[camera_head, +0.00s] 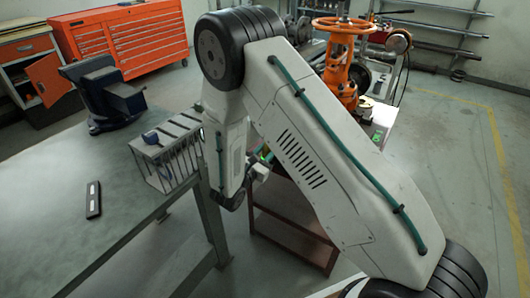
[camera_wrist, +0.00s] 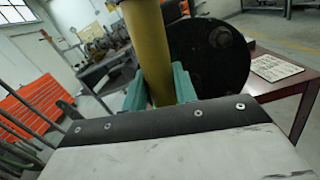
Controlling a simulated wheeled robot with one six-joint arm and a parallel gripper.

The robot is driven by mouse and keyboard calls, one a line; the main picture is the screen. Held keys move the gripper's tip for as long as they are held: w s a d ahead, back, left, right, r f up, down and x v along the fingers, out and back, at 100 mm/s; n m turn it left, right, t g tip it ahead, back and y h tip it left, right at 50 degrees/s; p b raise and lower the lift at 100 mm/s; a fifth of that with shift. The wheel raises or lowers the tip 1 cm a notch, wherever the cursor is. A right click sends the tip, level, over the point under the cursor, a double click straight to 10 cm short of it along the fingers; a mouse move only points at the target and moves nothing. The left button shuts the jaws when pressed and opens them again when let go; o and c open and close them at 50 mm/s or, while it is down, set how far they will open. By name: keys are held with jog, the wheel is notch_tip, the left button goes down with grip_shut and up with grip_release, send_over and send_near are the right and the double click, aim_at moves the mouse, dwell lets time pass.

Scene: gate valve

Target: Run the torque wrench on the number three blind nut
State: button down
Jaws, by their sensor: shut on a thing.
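In the wrist view my gripper (camera_wrist: 160,88) has teal fingers shut around a thick yellow handle (camera_wrist: 147,45). It looks like the torque wrench's grip; its upper end runs out of the picture. Just right of and behind it is a dark round flange (camera_wrist: 200,55) with a bolt or nut (camera_wrist: 220,37) on its face. I cannot read any nut number or tell whether the wrench touches a nut. In the head view the orange gate valve (camera_head: 344,65) stands behind my arm, which hides the wrench and most of the work area.
A grey workbench (camera_head: 50,225) at left carries a vise (camera_head: 107,95), a slotted rack (camera_head: 168,150) and a small black item (camera_head: 93,199). A red-brown table (camera_wrist: 294,75) holds a printed sheet (camera_wrist: 274,68) beside the flange. Orange cabinets (camera_head: 125,40) line the back. Floor at right is clear.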

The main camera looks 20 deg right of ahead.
jog(key=shift+x, duration=1.05)
jog(key=shift+w+d+r, duration=0.1)
jog(key=shift+w+d, duration=0.1)
jog(key=shift+d, duration=0.05)
dwell(1.3)
jog(key=shift+s+r, duration=0.1)
dwell(5.3)
